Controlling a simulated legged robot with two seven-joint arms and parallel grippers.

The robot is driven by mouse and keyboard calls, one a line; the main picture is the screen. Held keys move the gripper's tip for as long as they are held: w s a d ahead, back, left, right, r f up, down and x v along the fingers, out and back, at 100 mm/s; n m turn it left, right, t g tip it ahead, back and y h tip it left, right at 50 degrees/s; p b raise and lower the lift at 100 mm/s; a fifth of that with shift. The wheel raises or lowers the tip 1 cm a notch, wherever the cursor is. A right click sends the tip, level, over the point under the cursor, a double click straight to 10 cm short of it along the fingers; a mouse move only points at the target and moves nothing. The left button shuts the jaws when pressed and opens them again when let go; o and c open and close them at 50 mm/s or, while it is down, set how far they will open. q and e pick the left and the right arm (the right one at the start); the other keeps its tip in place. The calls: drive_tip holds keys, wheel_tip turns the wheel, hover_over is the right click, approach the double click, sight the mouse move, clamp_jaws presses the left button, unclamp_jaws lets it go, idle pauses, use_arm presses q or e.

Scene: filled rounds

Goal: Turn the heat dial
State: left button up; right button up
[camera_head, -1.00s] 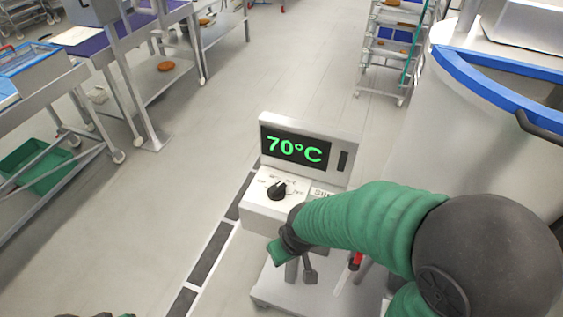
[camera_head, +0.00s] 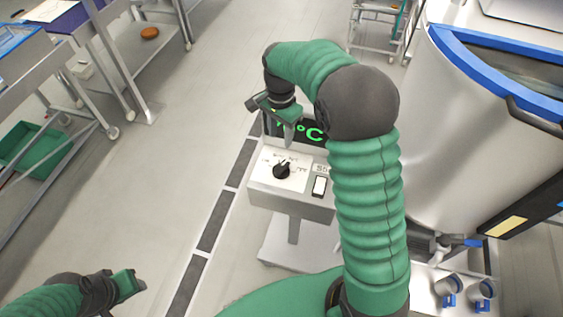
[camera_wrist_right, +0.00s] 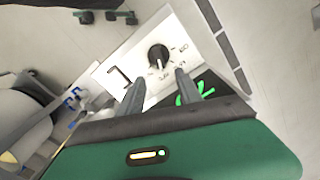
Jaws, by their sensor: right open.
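The heat dial (camera_head: 283,170) is a black knob on the white sloped face of a control box (camera_head: 315,205). It also shows in the right wrist view (camera_wrist_right: 158,54), just beyond the fingertips. My right gripper (camera_head: 288,138) is above the dial, in front of the display (camera_head: 313,133), and hides much of its green reading; "°C" still shows. In the right wrist view its two dark fingers (camera_wrist_right: 160,82) are apart, with nothing between them and the dial ahead of the gap. My left gripper (camera_head: 132,284) is at the lower left, far from the box; its jaws are unclear.
A white rocker switch (camera_head: 319,187) is to the right of the dial. A large steel vessel with a blue rim (camera_head: 470,65) stands at the right. Metal tables and a green bin (camera_head: 35,150) are at the left. The floor between is clear.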

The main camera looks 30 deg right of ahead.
drive_tip(key=p, duration=0.2)
approach(281, 166)
drive_tip(key=shift+s+a+f, duration=0.1)
drive_tip(key=shift+a+f, duration=0.2)
drive_tip(key=shift+a, duration=0.2)
drive_tip(key=f, duration=0.3)
drive_tip(key=d+f+p, duration=0.1)
drive_tip(key=f, duration=0.5)
drive_tip(key=shift+w+d+p, duration=0.25)
drive_tip(key=shift+d+p, duration=0.1)
drive_tip(key=shift+p, duration=0.05)
drive_tip(key=shift+s+a+r, duration=0.1)
drive_tip(key=shift+a+r, duration=0.05)
drive_tip(key=shift+a, duration=0.15)
drive_tip(key=shift+a+r, duration=0.1)
drive_tip(key=shift+a, duration=0.15)
drive_tip(key=c, duration=0.9)
use_arm(q)
drive_tip(key=v, duration=0.4)
drive_tip(key=shift+w+a+r, duration=0.1)
drive_tip(key=shift+a+r, duration=0.05)
drive_tip(key=shift+a, duration=0.2)
use_arm(e)
drive_tip(key=shift+d, duration=0.2)
clamp_jaws()
